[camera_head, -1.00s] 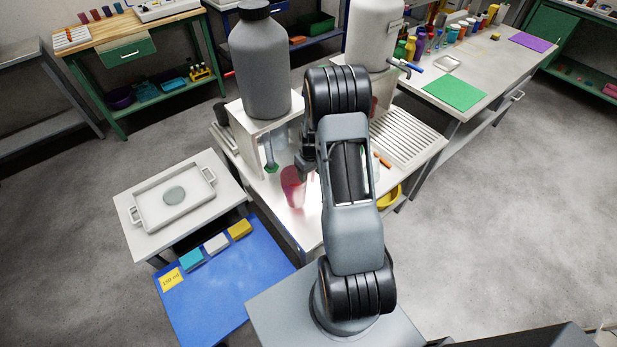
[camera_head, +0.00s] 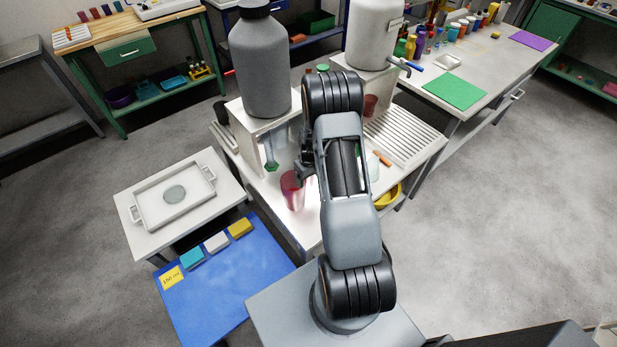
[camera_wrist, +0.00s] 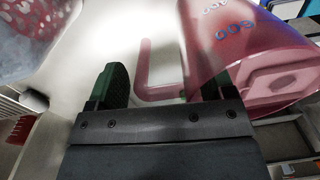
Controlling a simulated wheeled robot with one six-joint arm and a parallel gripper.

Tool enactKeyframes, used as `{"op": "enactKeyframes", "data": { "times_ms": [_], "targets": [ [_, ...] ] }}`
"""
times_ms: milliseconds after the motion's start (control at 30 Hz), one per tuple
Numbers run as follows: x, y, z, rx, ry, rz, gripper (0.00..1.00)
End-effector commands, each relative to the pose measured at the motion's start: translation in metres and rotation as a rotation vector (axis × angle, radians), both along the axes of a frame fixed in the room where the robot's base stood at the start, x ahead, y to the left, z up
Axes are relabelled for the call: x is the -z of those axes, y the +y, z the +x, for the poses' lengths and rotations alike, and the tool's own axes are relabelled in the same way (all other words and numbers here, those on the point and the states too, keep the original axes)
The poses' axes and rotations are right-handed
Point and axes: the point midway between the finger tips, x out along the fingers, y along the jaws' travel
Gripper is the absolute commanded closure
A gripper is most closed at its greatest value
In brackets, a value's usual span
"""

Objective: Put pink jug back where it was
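The pink jug (camera_head: 291,190) stands upright on the white bench top near its front left edge, a translucent pink vessel. In the wrist view the jug (camera_wrist: 250,60) fills the upper right, with blue numerals on its wall and its L-shaped handle (camera_wrist: 146,75) towards the middle. My gripper (camera_wrist: 163,88) is open, its two dark green fingers apart. The handle shows between the fingers with clear gaps, and the right finger overlaps the jug's wall in the picture. In the head view my gripper (camera_head: 304,174) is right beside the jug, partly hidden by my arm.
A grey bottle (camera_head: 262,65) on a white stand rises behind the jug. A white tank (camera_head: 372,35) with a tap and a reddish vessel (camera_head: 370,105) stand behind my arm. A white tray (camera_head: 150,212) lies on the left table. A blue mat (camera_head: 215,300) is in front.

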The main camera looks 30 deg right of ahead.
Motion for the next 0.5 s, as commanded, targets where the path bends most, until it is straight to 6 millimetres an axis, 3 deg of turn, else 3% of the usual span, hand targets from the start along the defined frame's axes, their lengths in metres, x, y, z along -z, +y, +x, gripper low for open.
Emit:
{"op": "enactKeyframes", "data": {
  "times_ms": [333, 500],
  "targets": [
    [-0.002, 0.000, 0.000, 0.000, 0.000, 0.000, 0.17],
    [-0.018, -0.001, 0.001, 0.000, -0.005, -0.002, 0.17]
  ]
}}
